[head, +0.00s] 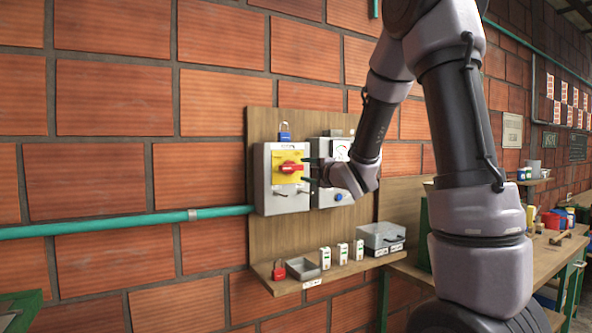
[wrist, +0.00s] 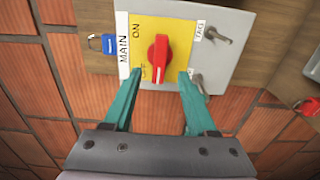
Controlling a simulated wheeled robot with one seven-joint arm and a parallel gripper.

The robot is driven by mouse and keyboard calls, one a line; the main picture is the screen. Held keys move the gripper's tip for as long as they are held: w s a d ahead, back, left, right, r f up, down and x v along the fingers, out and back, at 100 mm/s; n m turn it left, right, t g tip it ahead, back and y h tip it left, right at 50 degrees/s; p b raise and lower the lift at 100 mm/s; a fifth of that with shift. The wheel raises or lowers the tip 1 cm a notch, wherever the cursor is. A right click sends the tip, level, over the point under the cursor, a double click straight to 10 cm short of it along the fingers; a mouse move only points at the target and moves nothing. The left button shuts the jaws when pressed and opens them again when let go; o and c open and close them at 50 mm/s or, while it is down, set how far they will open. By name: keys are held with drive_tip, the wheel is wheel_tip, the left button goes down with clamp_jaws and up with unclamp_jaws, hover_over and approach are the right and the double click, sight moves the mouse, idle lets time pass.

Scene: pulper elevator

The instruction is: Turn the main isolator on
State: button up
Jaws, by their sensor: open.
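The main isolator is a red rotary handle (head: 291,168) on a yellow plate (head: 284,157), fixed to the front of a grey box (head: 264,200). In the head view the handle lies about horizontal. The wrist view shows the red handle (wrist: 158,60) beside the words MAIN, ON and OFF; I cannot tell surely which word it points to. My gripper (head: 306,171) is just right of the handle, facing the plate. In the wrist view its teal fingers (wrist: 161,74) are open, one on each side of the handle's near end, with gaps and no visible contact.
A blue padlock (head: 285,134) hangs at the box's top. The shelf below (head: 330,282) holds a red padlock (head: 279,271), a tray and small white units.

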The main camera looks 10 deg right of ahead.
sight(295, 168)
drive_tip(key=x, duration=0.7)
drive_tip(key=shift+w, duration=0.1)
clamp_jaws()
